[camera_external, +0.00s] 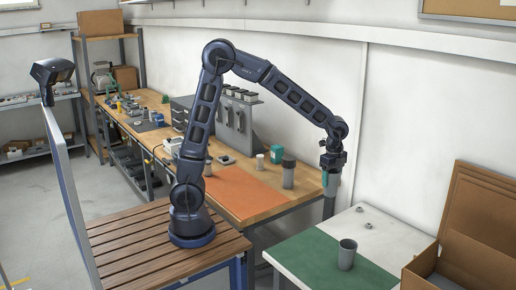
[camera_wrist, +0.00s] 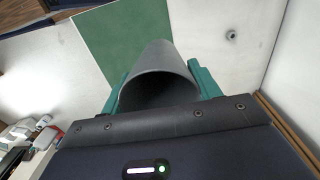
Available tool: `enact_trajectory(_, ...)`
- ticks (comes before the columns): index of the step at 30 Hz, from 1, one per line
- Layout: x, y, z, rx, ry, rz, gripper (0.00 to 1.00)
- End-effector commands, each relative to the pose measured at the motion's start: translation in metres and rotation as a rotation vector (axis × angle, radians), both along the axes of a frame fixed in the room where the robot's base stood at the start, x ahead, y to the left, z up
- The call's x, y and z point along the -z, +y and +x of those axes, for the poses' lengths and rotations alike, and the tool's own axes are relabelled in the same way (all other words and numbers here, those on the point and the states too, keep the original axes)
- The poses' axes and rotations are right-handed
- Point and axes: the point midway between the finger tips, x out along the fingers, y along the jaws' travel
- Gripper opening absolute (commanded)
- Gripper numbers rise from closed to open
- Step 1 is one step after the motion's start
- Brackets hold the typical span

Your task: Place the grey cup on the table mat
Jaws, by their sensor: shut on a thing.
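My gripper (camera_external: 329,176) points down in the air near the right end of the wooden bench, with teal fingers. It is shut on a grey cup (camera_external: 334,185), seen small there. In the wrist view the same grey cup (camera_wrist: 165,65) sits between the two teal fingers, with its open rim towards the camera. A second grey cup (camera_external: 347,256) stands upright on the green mat (camera_external: 310,258) on the white table. The green mat also shows in the wrist view (camera_wrist: 120,38), beyond the held cup. An orange mat (camera_external: 240,190) lies on the wooden bench.
Another grey container (camera_external: 289,173) and a small green-and-dark container (camera_external: 277,154) stand on the bench. An open cardboard box (camera_external: 465,250) is at the right of the white table (camera_external: 385,235). Small metal pieces (camera_external: 368,226) lie near the back of the table.

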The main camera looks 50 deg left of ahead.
Motion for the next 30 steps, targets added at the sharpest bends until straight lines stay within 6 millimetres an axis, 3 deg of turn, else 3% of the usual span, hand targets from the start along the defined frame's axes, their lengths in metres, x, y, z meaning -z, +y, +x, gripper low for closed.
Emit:
enact_trajectory(6, 0.005, -0.064, -0.044, 0.115, 0.001, -0.002, 0.40)
enact_trajectory(18, 0.014, -0.159, -0.140, 0.308, 0.003, -0.004, 0.40)
enact_trajectory(24, 0.016, -0.186, -0.177, 0.374, 0.003, -0.005, 0.40)
enact_trajectory(30, 0.021, -0.196, -0.192, 0.398, 0.005, -0.004, 0.40)
